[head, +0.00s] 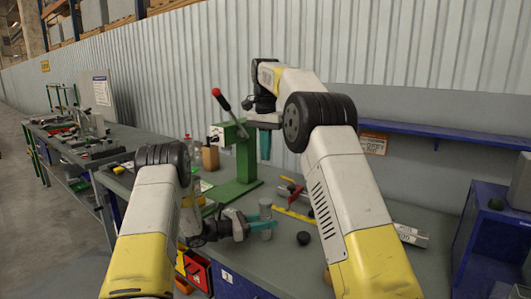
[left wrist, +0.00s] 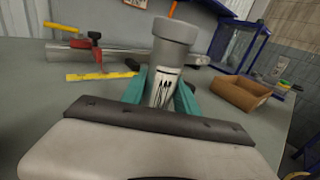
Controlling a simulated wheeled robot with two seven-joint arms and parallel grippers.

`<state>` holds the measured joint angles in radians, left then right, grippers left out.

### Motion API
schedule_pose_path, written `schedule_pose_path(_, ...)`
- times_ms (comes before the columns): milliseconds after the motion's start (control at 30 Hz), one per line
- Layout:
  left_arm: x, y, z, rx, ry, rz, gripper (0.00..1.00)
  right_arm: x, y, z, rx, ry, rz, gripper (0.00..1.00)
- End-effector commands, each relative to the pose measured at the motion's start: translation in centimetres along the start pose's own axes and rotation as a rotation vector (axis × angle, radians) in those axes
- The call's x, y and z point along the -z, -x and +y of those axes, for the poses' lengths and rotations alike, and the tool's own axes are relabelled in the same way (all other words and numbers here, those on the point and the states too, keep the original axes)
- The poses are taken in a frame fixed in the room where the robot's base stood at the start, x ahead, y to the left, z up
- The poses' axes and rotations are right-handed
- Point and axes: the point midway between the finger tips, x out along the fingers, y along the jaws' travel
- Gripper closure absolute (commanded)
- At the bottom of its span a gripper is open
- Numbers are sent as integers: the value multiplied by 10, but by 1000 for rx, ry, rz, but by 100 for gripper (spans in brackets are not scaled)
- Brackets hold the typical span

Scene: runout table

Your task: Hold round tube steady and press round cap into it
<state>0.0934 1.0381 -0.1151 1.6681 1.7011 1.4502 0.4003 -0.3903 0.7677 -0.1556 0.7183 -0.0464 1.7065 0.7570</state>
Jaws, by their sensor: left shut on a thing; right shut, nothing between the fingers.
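The round tube (head: 266,225) stands upright on the table, pale with dark printed marks. My left gripper (head: 248,224) is shut around its lower part, and the teal fingers grip the tube (left wrist: 161,90) in the left wrist view. A wider grey round piece (left wrist: 174,40) sits on top of the tube; I cannot tell whether it is the round cap or the tube's own collar, nor how deep it sits. My right gripper (head: 264,146) is shut and empty, pointing down, raised well above and behind the tube.
A green press (head: 243,160) with a red-knobbed lever stands behind the tube. A small dark round thing (head: 304,238) lies right of the tube. Yellow and red tools (head: 292,205) lie behind. A cardboard box (left wrist: 243,93) and a blue rack (head: 497,240) are at the right.

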Motion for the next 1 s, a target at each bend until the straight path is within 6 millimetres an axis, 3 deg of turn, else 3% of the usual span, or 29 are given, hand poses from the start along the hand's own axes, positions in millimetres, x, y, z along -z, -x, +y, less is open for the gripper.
schedule_pose_path(200, 0, 0, 0, 0, 0, -1, 100, 0, 0, 0, 0, 0, 0, 100)
schedule_pose_path(233, 0, 0, 0, 0, -1, -1, 62, 0, 0, 0, 0, 0, 0, 100)
schedule_pose_path(367, 0, 0, 0, 0, 0, -1, 38, 0, 0, 0, 0, 0, 0, 100)
schedule_pose_path(733, 0, 5, 1, -2, 0, 0, 38, 0, 0, 0, 0, 0, 1, 100)
schedule_pose_path(867, 0, 22, 2, -4, 0, 0, 38, 0, 0, 0, 0, 0, 0, 100)
schedule_pose_path(1000, 0, 52, 2, -6, 1, 0, 38, 0, 0, 0, 0, 0, 0, 100)
